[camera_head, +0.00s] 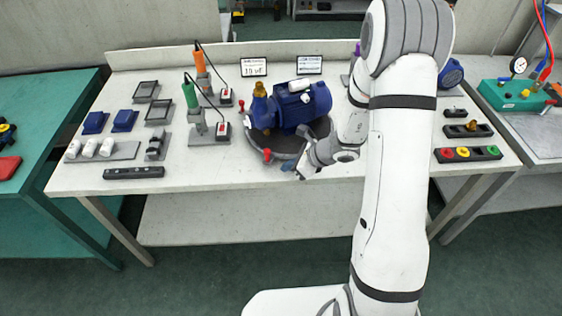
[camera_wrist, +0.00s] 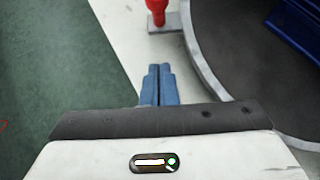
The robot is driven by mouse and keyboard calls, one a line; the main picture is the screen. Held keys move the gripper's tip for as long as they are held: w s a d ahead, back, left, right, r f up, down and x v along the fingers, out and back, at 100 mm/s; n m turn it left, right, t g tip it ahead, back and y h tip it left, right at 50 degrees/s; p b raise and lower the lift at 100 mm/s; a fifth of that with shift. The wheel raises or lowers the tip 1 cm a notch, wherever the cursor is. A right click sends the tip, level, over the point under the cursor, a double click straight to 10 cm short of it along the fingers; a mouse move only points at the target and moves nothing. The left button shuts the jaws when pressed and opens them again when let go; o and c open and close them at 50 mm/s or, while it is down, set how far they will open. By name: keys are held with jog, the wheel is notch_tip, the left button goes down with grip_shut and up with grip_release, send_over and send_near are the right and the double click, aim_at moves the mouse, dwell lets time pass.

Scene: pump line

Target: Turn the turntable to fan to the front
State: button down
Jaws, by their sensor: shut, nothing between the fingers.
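The turntable (camera_head: 258,144) is a dark round disc with a grey rim in the middle of the white bench. It carries a blue pump (camera_head: 302,106) with a brass fitting at its left end. In the wrist view the turntable's rim (camera_wrist: 207,68) curves down the right side. A red upright peg (camera_wrist: 156,12) stands on a grey tab at its edge; the peg also shows in the head view (camera_head: 267,155). My gripper (camera_wrist: 158,70) is shut and empty, close to the turntable's front rim and apart from the peg. The fan end is hard to make out.
Green and orange screwdrivers (camera_head: 190,95) stand in holders left of the turntable. Blue and grey parts lie farther left. A tray of coloured buttons (camera_head: 468,154) lies at the right. Two small signs (camera_head: 309,65) stand behind. The bench's front strip is mostly clear.

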jog(key=a, duration=0.1)
jog(key=w+a, duration=0.1)
jog(key=shift+w+a+r, duration=0.1)
jog(key=shift+a+r, duration=0.1)
jog(key=shift+a, duration=0.1)
jog(key=shift+w+a, duration=0.1)
